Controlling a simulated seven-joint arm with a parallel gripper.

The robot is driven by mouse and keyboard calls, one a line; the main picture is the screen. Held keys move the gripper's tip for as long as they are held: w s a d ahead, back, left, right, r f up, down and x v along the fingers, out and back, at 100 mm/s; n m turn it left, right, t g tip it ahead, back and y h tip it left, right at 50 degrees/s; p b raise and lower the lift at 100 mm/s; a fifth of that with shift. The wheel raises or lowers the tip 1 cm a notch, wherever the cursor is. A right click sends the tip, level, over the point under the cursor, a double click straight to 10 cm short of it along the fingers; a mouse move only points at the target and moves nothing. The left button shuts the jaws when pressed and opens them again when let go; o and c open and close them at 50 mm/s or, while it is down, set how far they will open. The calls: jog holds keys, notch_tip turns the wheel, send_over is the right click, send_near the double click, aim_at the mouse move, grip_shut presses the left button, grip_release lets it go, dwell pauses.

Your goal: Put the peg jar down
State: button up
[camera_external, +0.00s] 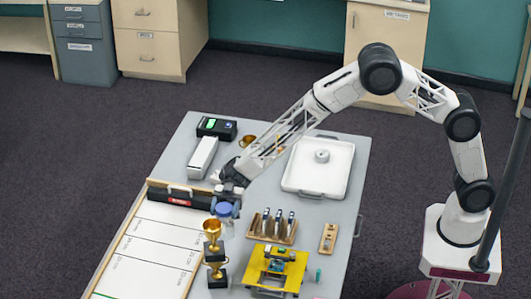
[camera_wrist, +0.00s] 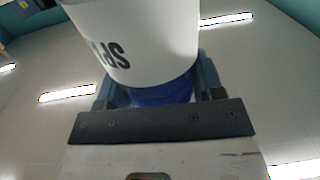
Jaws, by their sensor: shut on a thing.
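The peg jar in the wrist view (camera_wrist: 135,42) is a white, round body with dark printed letters, only partly in frame, and a blue band or lid (camera_wrist: 160,94) at its gripper end. My gripper (camera_wrist: 158,88) is shut on that blue part, with a finger on each side. In the external view my gripper (camera_external: 228,190) is low over the left part of the table, and the jar's blue part (camera_external: 224,210) shows just below it. Most of the jar is hidden there, and I cannot tell whether it touches the surface. The wrist view faces ceiling lights.
Gold trophies (camera_external: 212,228) stand close in front of the jar. A tool rack (camera_external: 262,235), a yellow stand (camera_external: 262,272) and a wooden block (camera_external: 328,238) are to the right. A white tray (camera_external: 335,160) is behind right, a white box (camera_external: 203,155) behind left. The marked board (camera_external: 155,245) has clear lanes.

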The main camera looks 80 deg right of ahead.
aim_at(224, 234)
jog(key=shift+f, duration=3.05)
jog(key=shift+f, duration=1.9)
jog(key=o, duration=1.2)
jog(key=shift+f, duration=0.1)
jog(key=d, duration=1.2)
jog(key=shift+w, duration=0.3)
